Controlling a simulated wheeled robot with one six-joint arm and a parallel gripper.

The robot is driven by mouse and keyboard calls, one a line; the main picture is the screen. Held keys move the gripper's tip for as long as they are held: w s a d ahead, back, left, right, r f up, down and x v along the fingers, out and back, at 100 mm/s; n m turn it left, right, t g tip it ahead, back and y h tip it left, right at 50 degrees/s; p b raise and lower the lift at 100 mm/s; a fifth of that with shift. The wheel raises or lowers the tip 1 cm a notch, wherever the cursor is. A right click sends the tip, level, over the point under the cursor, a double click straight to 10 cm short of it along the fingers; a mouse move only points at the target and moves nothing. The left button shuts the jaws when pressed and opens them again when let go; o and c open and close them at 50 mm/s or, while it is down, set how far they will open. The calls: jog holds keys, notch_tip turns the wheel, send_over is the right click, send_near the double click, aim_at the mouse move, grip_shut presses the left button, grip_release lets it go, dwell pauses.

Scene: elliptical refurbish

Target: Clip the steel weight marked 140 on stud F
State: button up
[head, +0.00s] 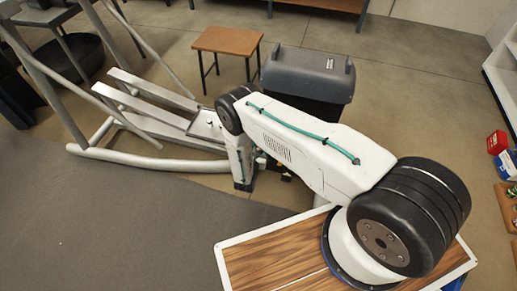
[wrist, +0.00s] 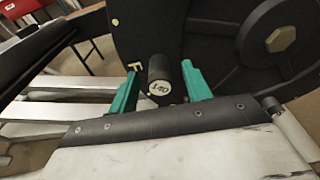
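The weight marked 140 (wrist: 160,88) is a short dark cylinder with a pale round label on its end. It sits against the black disc-like part (wrist: 205,30) of the machine, right beside a yellow letter F (wrist: 133,67). The stud itself is hidden behind the weight. My gripper (wrist: 160,80) has one teal finger on each side of the weight, with a narrow gap showing on both sides, so it looks open around it. In the head view the fingers and the weight are hidden by my arm.
A small wooden table (head: 228,41) stands behind. A dark mat (head: 100,220) covers the floor at left. A wood-topped surface (head: 265,262) is near my base.

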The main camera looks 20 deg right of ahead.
jog(key=v, duration=0.7)
jog(key=shift+s+a, duration=0.2)
jog(key=shift+s, duration=0.05)
dwell(0.4)
jog(key=s+d+m+g+h, duration=0.1)
jog(key=s+d+g+h, duration=0.1)
jog(key=s+d, duration=0.2)
jog(key=s+d+r+m+g, duration=0.15)
jog(key=r+m+g, duration=0.35)
jog(key=r, duration=0.6)
jog(key=s+d+r+m+g+h, duration=0.1)
jog(key=s+r+m+g, duration=0.35)
jog(key=r, duration=0.75)
jog(key=s+d+r+m+g, duration=0.1)
jog(key=d+r+m+g, duration=0.1)
jog(key=r+m+g, duration=0.7)
jog(key=s+r+m+t+y, duration=0.3)
jog(key=s+r, duration=0.4)
jog(key=r, duration=0.4)
jog(key=s+a+r+m+t+y, duration=0.1)
jog(key=s+r+y, duration=0.4)
jog(key=r, duration=0.6)
jog(key=s+r+m+t+y, duration=0.4)
jog(key=s+r+m, duration=0.1)
jog(key=s+r, duration=0.4)
jog(key=shift+s+a+r+t+y, duration=0.3)
jog(key=shift+s+a+r+t, duration=0.1)
jog(key=shift+r, duration=0.5)
